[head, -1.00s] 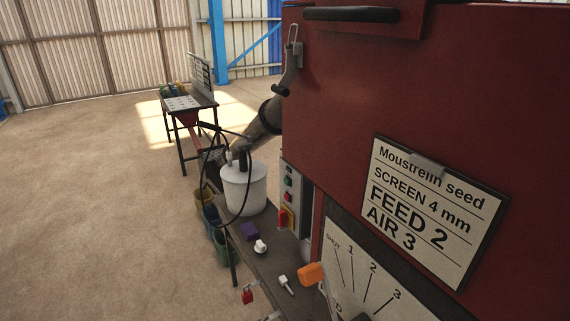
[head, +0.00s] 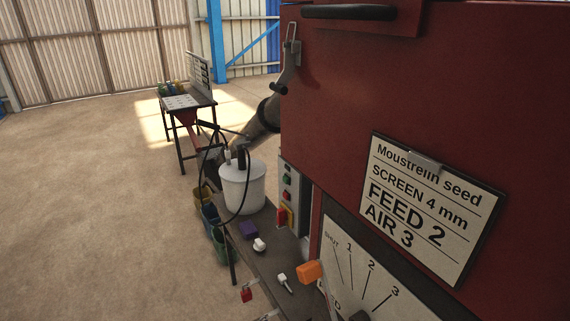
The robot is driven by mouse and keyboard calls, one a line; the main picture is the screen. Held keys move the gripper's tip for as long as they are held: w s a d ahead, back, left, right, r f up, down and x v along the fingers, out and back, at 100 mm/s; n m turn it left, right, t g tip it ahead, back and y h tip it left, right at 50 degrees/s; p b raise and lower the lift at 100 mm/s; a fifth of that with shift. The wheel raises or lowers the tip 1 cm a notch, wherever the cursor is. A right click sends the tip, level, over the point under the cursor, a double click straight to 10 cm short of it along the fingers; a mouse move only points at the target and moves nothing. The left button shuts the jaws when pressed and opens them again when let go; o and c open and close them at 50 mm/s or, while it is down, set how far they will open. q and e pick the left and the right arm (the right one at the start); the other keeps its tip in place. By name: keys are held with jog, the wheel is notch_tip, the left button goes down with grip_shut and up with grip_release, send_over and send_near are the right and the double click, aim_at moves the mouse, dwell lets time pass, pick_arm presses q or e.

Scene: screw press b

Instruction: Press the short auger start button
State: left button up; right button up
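A grey control box (head: 295,205) is fixed to the near left side of the red machine and is seen at a steep angle. On its face are a green button (head: 287,181), a red button (head: 287,195) below it and a red switch on a yellow plate (head: 283,216). Any labels on the box are too small to read, so I cannot tell which auger the green button belongs to. A grey slanted tube (head: 262,122) runs behind the machine's left edge, above a white bucket (head: 243,187). Neither of my grippers is in view.
A narrow bench (head: 262,268) holds small items. A black cable (head: 214,140) loops around the bucket. Open floor (head: 90,200) lies left.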

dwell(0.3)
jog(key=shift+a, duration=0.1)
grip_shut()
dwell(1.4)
